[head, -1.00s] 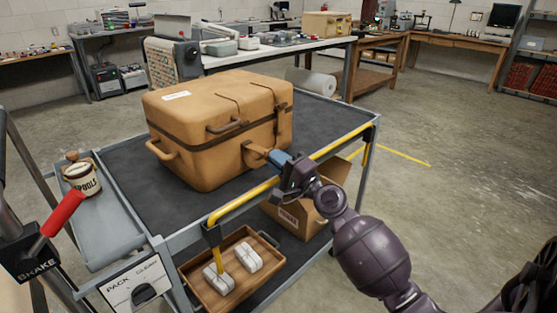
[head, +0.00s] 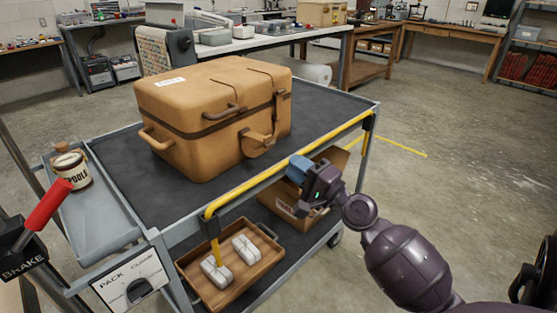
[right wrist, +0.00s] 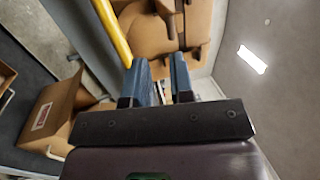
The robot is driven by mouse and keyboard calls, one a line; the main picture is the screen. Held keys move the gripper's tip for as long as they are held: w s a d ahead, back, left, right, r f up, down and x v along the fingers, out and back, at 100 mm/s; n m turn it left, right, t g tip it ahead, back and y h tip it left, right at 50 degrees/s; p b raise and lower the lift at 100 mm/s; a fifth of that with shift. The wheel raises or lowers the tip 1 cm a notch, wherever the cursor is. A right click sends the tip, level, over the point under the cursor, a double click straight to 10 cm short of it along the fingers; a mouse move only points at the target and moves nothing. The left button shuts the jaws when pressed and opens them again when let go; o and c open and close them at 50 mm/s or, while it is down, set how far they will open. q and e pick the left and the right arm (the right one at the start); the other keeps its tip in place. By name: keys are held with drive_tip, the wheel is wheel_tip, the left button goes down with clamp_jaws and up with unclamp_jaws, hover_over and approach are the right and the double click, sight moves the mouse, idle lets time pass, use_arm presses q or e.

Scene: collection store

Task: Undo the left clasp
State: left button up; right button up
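A tan case (head: 180,100) with darker straps stands shut on the cart. A tan clasp flap (head: 258,144) sticks out low on its front-right side; I cannot tell whether it is fastened. A second strap fitting (head: 279,97) is further right on that side. My right gripper (head: 297,166) is apart from the case, beyond the cart's yellow rail, with nothing held. In the right wrist view its blue fingers (right wrist: 159,62) stand apart with a gap between, and part of the case (right wrist: 145,35) shows beyond them. My left gripper is not in view.
The cart's yellow rail (head: 290,163) runs between my right gripper and the case. An open cardboard box (head: 288,205) and a wooden tray (head: 262,263) are on the lower shelf. A red brake lever (head: 47,205) and a spools tin (head: 72,171) are at left.

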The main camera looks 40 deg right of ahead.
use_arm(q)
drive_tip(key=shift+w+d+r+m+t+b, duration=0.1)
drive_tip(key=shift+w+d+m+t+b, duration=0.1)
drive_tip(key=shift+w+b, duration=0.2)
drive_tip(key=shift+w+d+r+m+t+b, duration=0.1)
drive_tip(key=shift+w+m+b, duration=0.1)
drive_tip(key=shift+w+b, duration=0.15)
use_arm(e)
drive_tip(key=v, duration=0.4)
drive_tip(key=shift+s+d+r, duration=0.1)
drive_tip(key=shift+s, duration=0.05)
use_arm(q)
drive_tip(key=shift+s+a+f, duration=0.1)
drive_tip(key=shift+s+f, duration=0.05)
